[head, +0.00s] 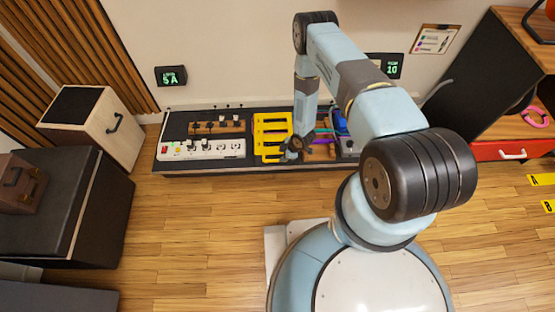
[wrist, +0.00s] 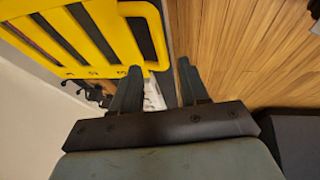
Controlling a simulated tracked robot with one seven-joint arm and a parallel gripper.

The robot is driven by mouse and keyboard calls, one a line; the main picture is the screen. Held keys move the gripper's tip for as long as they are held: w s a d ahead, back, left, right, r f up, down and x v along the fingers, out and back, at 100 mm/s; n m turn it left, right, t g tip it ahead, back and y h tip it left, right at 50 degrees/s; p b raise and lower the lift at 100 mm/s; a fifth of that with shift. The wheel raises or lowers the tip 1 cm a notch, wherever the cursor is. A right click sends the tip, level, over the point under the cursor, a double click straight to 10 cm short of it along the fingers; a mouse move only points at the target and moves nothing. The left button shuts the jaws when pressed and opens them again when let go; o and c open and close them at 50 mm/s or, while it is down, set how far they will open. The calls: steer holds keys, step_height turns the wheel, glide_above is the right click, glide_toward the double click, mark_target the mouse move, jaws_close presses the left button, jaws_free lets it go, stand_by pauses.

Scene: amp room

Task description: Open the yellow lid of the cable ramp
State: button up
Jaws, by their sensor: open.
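The yellow lid (head: 259,136) is a slatted frame over the dark platform against the wall in the head view; how far it is raised I cannot tell. In the wrist view the lid (wrist: 115,25) fills the upper left, with dark gaps between its bars. My gripper (head: 296,147) is at the lid's right side in the head view. In the wrist view my gripper (wrist: 158,65) is open, and a rounded corner of the lid shows between its fingertips. I cannot tell whether they touch. The ramp's body is mostly hidden under the lid.
A white power strip (head: 203,150) stands left of the lid on the black platform (head: 215,167). Colored cables (head: 322,133) and a blue item (head: 340,121) lie to the right, partly behind my arm. The wooden floor (head: 190,220) in front is clear.

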mark_target(276, 160)
steer(key=x, duration=0.7)
steer(key=shift+w+a+f, duration=0.1)
steer(key=shift+f, duration=0.1)
jaws_close()
stand_by(0.5)
